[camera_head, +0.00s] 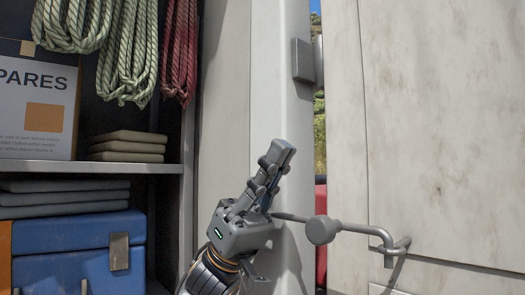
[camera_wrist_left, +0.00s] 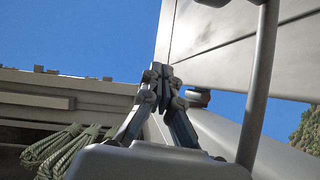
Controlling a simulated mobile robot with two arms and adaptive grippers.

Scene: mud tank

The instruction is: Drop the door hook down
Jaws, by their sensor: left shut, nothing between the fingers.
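The door hook (camera_head: 355,228) is a grey metal rod with a round knob (camera_head: 321,230), fixed to a bracket on the pale door (camera_head: 440,130) at right. It lies nearly level, and its left end reaches the base of my left gripper's fingers. I cannot tell whether they touch. My left gripper (camera_head: 281,153) points up in front of the pale door post, with its fingers shut and empty. In the left wrist view the shut fingers (camera_wrist_left: 162,72) point up, and a grey rod (camera_wrist_left: 259,85), likely the hook, runs past on the right. My right gripper is not in view.
Coiled ropes (camera_head: 125,50) hang above. A grey latch block (camera_head: 303,61) sits on the post. A narrow gap to the outdoors separates post and door.

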